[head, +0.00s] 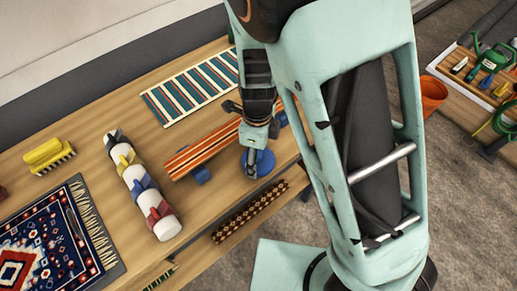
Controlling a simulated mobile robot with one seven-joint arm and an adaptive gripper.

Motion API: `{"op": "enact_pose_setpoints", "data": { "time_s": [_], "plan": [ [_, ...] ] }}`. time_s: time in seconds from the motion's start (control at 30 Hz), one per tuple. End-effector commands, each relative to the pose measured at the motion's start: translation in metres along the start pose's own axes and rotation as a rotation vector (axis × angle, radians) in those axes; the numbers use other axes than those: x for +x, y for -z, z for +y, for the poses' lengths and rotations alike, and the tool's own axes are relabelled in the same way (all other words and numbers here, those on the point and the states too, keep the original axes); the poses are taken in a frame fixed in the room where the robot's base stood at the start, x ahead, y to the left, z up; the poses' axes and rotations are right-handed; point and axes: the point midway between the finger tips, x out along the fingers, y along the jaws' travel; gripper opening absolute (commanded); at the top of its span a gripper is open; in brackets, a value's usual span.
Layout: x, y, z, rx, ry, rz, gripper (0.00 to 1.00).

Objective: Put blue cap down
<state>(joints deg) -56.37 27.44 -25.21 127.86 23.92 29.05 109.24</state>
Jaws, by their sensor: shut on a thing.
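The blue cap (267,167) is a round blue disc at the right part of the wooden bench (92,133). My gripper (252,163) points down over it, with its fingertips shut on the cap's middle. My fingers and wrist hide part of the cap. I cannot tell whether the cap touches the bench top or hangs slightly above it.
A white roll (145,185) with coloured straps, a striped rug (192,88), a patterned rug (50,245) and a yellow brush (46,154) lie farther left. An orange bucket (433,94) stands right.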

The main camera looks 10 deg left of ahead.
Motion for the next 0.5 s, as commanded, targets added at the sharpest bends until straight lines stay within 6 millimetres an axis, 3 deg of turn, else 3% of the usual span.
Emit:
{"op": "enact_pose_setpoints", "data": {
  "time_s": [0.1, 0.13, 0.27, 0.5],
  "plan": [
    [0.0039, 0.0002, -0.0002, 0.001, 0.0, 0.0, 0.52],
    [0.0033, 0.0, -0.0002, 0.001, 0.0, 0.0, 0.7],
    [0.0028, 0.0001, -0.0001, 0.0, 0.0, 0.0, 0.85],
    [0.0027, 0.0001, -0.0001, 0.0, 0.0, 0.0, 0.86]
  ]
}}
